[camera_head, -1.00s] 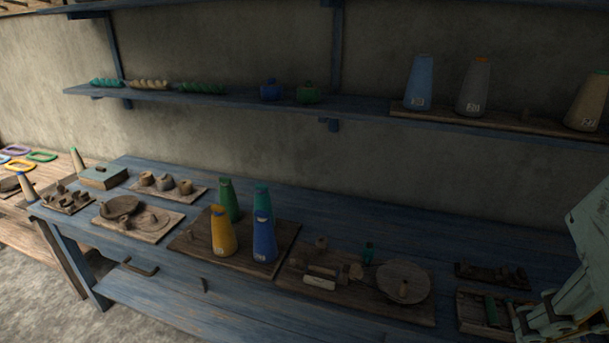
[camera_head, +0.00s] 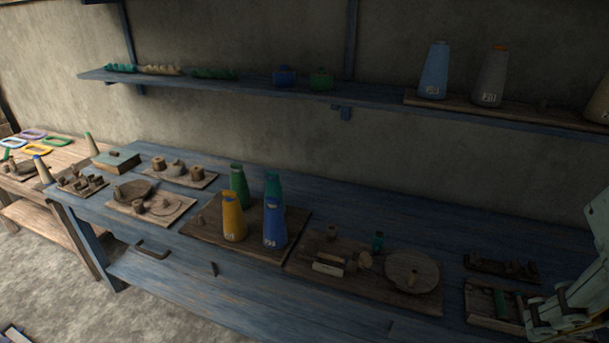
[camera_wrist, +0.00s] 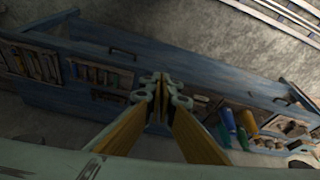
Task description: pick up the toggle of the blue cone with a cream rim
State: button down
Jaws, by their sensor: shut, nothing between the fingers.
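A deep blue cone (camera_head: 274,224) with a pale label stands upright on a dark board on the blue bench. A paler blue cone (camera_head: 433,72) stands on the wall shelf. I cannot make out a cream rim or a toggle on either. The wrist view shows a blue cone (camera_wrist: 228,124) small and at a distance. My gripper (camera_wrist: 160,86) is shut and empty, its fingertips together above the bench scene and apart from every cone. In the head view my pale green arm is at the lower right edge.
Yellow (camera_head: 233,218), green (camera_head: 239,187) and teal cones stand close around the deep blue one. A board with a round disc (camera_head: 413,270) lies to their right. A grey cone (camera_head: 489,76) is on the shelf. The bench behind the boards is clear.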

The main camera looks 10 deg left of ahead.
jog(key=c, duration=3.4)
grip_release()
jog(key=o, duration=1.4)
jog(key=shift+c, duration=0.2)
